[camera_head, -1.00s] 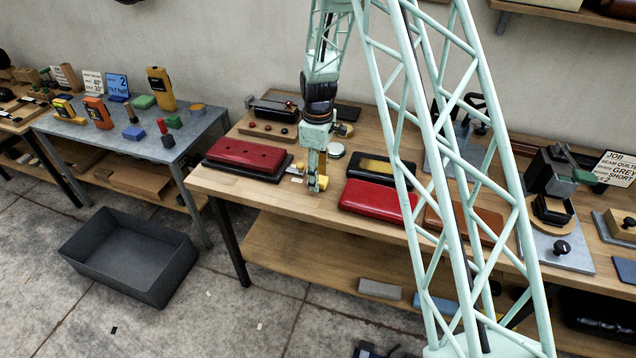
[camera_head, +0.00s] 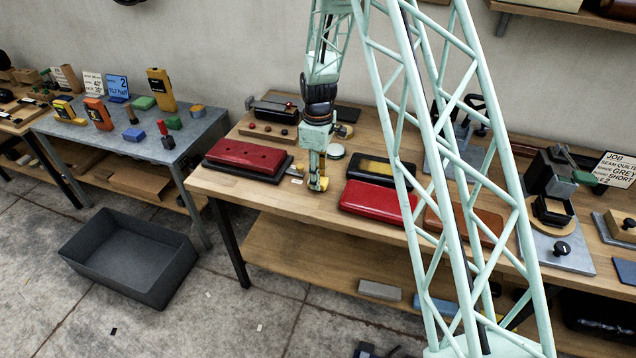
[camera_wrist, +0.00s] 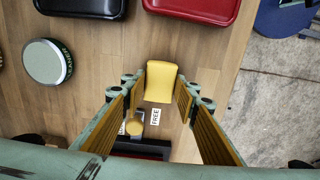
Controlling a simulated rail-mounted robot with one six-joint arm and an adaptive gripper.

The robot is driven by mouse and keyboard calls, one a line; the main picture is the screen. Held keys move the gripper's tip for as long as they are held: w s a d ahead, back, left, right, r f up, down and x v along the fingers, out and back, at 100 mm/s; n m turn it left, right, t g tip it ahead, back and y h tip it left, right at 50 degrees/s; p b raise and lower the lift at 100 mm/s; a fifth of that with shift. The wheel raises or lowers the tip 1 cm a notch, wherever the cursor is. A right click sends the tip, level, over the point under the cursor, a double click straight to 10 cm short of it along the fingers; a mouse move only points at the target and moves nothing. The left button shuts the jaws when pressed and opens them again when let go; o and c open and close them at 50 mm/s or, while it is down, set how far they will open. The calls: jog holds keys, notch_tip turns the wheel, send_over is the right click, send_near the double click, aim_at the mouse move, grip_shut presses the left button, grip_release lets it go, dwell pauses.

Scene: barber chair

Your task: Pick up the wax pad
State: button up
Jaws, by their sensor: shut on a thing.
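The wax pad, a small yellow block (camera_wrist: 160,80), sits between the two fingers of my gripper (camera_wrist: 161,88) in the wrist view. In the head view my gripper (camera_head: 318,184) points down near the front edge of the wooden bench, and only a bit of yellow shows at its tips. My gripper is shut on the yellow block. The block's underside is hidden, so I cannot tell whether it touches the bench.
A red pad (camera_head: 378,201) lies to the right and a longer red pad (camera_head: 245,155) to the left. A black tray (camera_head: 383,168) and a round tin (camera_head: 335,152) are behind. A small FREE label (camera_wrist: 155,116) lies nearby. A grey bin (camera_head: 130,255) stands on the floor.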

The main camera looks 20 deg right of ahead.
jog(key=shift+r, duration=0.15)
jog(key=shift+s+r, duration=0.1)
jog(key=shift+r, duration=1.6)
jog(key=s+a+r, duration=0.1)
jog(key=s, duration=1.4)
jog(key=shift+s+r, duration=0.15)
jog(key=shift+s, duration=0.25)
jog(key=shift+a, duration=0.1)
